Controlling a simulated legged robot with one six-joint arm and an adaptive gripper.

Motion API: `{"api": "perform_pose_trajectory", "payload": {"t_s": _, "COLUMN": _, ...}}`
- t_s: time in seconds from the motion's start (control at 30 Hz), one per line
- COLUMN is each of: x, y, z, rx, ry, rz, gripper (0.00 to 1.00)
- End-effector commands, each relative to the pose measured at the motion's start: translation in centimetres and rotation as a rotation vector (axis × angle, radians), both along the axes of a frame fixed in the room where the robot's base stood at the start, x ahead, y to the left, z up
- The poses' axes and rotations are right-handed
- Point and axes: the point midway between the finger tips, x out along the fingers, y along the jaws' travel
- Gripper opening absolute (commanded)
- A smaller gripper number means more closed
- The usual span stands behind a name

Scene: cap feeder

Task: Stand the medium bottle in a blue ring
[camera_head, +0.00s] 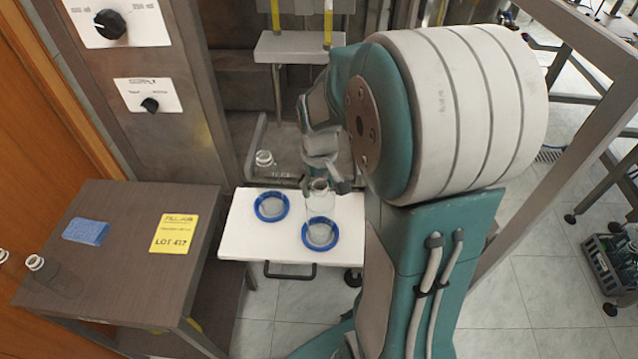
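A clear bottle (319,207) stands upright on the white tray. Its base appears to be inside the right blue ring (306,238), whose rim shows around its foot. The left blue ring (257,210) is empty. My gripper (326,187) is at the bottle's neck, pointing down. Its fingers are spread to either side of the neck, with a visible gap on the right side, so it looks open. Contact with the glass is too small to make out. Another clear bottle (265,166) stands behind the tray. Which bottle is the medium one is hard to judge.
The white tray (238,232) has a dark handle at its front. A brown table (130,270) at left carries a clear bottle (50,275), a blue pad (86,231) and a yellow lot card (175,233). A metal cabinet with knobs (150,104) rises behind it.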

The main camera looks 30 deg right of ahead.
Motion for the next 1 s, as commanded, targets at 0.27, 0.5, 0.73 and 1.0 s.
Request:
{"api": "perform_pose_trajectory", "payload": {"t_s": 0.27, "x": 0.0, "y": 0.0, "z": 0.0, "rx": 0.000, "ry": 0.000, "rz": 0.000, "gripper": 0.82}}
{"api": "perform_pose_trajectory", "payload": {"t_s": 0.5, "x": 0.1, "y": 0.0, "z": 2.1, "rx": -0.002, "ry": -0.006, "rz": 0.000, "gripper": 0.82}}
{"api": "perform_pose_trajectory", "payload": {"t_s": 0.73, "x": 0.1, "y": 0.0, "z": 6.9, "rx": -0.002, "ry": -0.006, "rz": 0.000, "gripper": 0.82}}
{"api": "perform_pose_trajectory", "payload": {"t_s": 1.0, "x": 0.1, "y": 0.0, "z": 11.3, "rx": -0.001, "ry": -0.003, "rz": 0.000, "gripper": 0.82}}
